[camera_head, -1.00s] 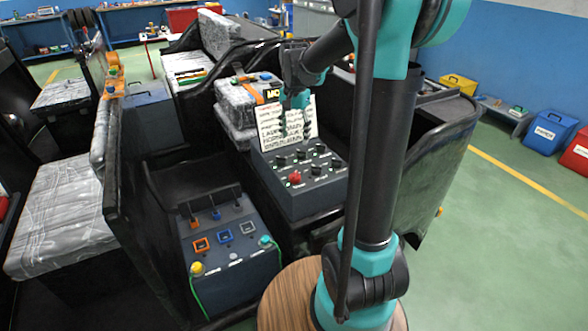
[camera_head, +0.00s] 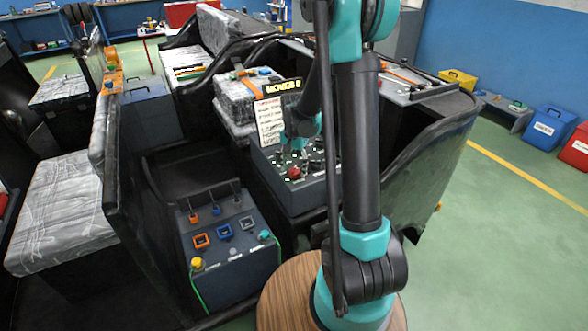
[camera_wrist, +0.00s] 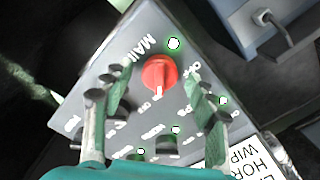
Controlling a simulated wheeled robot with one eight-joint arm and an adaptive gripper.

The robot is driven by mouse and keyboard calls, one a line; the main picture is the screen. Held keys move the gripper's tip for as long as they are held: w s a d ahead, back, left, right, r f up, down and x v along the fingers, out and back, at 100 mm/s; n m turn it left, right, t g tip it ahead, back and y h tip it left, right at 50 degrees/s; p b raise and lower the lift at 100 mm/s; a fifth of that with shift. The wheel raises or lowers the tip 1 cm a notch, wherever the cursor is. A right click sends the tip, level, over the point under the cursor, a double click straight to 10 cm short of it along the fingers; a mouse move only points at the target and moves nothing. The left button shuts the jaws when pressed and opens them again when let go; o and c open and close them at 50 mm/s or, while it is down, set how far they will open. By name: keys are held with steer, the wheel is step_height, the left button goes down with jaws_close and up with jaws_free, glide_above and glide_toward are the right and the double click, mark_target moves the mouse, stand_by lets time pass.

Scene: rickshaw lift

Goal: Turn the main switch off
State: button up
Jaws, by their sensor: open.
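The main switch is a red rotary knob (camera_wrist: 159,72) on a grey control box, with "MAIN" printed beside it in the wrist view. It also shows in the head view (camera_head: 294,172). My gripper (camera_wrist: 150,88) is open, its two green-tipped fingers on either side of the knob as seen from the wrist, with nothing held. I cannot tell whether the fingers are level with the knob. The knob's pointer is near one of the printed labels, but its exact setting is hard to read. My arm hides part of the box in the head view.
Black knobs with green lights share the grey control box (camera_wrist: 90,55). A second box (camera_head: 234,255) with coloured buttons stands in front to the left. A white label sheet (camera_head: 269,122) stands behind the knobs. Black rickshaw walls surround the boxes.

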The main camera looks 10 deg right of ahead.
steer(key=shift+f, duration=0.3)
steer(key=shift+c, duration=0.4)
steer(key=c, duration=1.1)
